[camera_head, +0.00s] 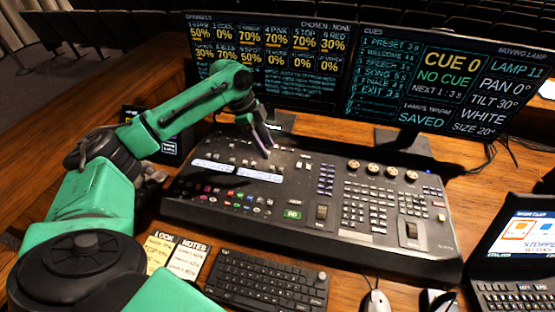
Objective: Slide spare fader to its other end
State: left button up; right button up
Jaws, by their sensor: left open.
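The black mixing desk (330,228) lies across the middle of the wooden table. Its several small faders sit in the upper left part, near two lit label strips. My left gripper (264,146) is over that upper left part, fingers pointing down at the panel. The gripper is open. Its fingertips are at or just above the faders there, and I cannot tell whether they touch one. The spare fader cannot be told apart from the others at this size, and the gripper covers part of the row. My right gripper is out of view.
Two dark monitors (268,62) stand behind the desk, close to my left arm. A keyboard (268,280), paper notes (186,258) and a mouse (375,300) lie in front of it. A small laptop-like console (520,250) stands at the right.

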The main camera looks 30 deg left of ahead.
aim_at(280, 169)
pick_arm(q)
jog(key=x, duration=0.5)
jog(key=w+p+x, duration=0.1)
jog(key=x, duration=0.2)
jog(key=shift+s+f, duration=0.15)
jog(key=shift+f, duration=0.05)
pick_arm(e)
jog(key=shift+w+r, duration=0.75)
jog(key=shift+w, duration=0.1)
pick_arm(q)
jog(key=shift+c, duration=0.6)
grip_shut()
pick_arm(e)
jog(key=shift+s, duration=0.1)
